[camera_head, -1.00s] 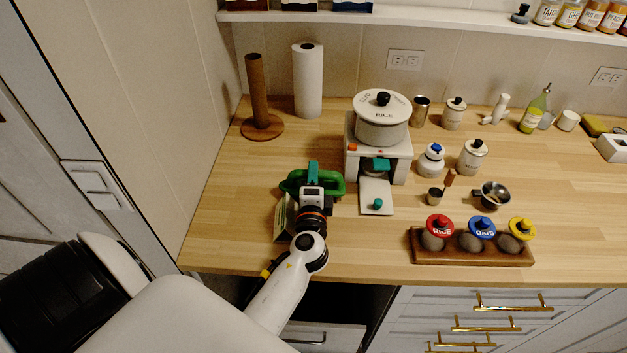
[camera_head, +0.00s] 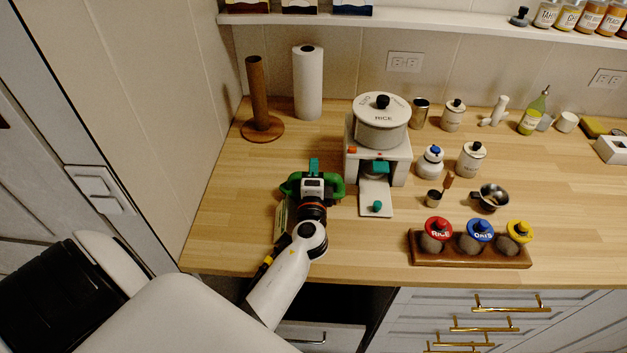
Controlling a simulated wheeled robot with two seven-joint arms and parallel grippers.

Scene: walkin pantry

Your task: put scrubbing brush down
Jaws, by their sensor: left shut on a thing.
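My left gripper (camera_head: 313,184) reaches over the left part of the wooden counter (camera_head: 225,215), left of the rice dispenser. It is shut on a green scrubbing brush (camera_head: 336,187), whose green body shows on both sides of the gripper. The gripper hides the middle of the brush. I cannot tell whether the brush touches the counter. My right gripper is not in view.
The white rice dispenser (camera_head: 380,135) stands just right of the gripper. Behind are a paper towel roll (camera_head: 308,85) and a brown holder (camera_head: 259,95). A wooden rack with coloured lids (camera_head: 470,255) stands at front right. Counter left of the gripper is clear.

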